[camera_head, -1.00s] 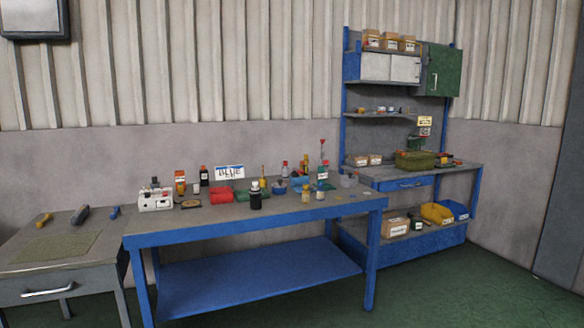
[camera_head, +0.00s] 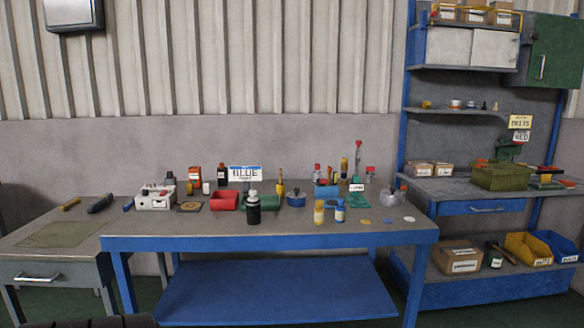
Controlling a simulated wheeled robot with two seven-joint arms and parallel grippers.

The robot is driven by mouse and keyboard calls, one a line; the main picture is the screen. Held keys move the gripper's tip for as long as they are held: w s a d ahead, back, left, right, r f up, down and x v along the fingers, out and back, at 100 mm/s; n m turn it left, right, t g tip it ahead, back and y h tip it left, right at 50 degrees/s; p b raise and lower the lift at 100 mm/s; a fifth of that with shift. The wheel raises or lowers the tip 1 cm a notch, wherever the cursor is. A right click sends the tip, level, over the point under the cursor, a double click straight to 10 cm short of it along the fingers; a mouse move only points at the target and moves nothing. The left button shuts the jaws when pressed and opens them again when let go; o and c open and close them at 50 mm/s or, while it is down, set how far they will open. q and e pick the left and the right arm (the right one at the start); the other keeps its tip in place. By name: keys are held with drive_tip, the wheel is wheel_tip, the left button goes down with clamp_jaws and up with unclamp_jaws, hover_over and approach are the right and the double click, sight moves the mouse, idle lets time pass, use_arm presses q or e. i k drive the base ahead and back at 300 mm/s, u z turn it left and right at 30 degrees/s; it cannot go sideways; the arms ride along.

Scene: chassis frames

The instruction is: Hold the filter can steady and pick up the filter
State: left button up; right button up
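I cannot make out for certain which item is the filter can or the filter at this distance. Small cans, bottles and pots stand on the blue-framed workbench (camera_head: 380,237). Among them are a dark bottle with a white label (camera_head: 253,210), a blue round pot (camera_head: 296,199), a grey pot (camera_head: 387,198), a yellow bottle (camera_head: 319,212) and a small blue-and-white can (camera_head: 340,211). Neither of my grippers is in view. A dark curved shape at the bottom left edge may be part of me.
A red bin (camera_head: 224,201) and a white box (camera_head: 155,199) also stand on the bench. A grey drawer table (camera_head: 35,275) adjoins it at left. A blue shelf unit (camera_head: 500,300) with cartons and bins stands at right. The bench's lower shelf (camera_head: 270,295) is bare.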

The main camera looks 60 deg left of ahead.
sight(253, 192)
drive_tip(key=u, duration=0.45)
drive_tip(key=i, duration=1.8)
drive_tip(key=u, duration=2)
drive_tip(key=i, duration=0.85)
drive_tip(key=u, duration=0.75)
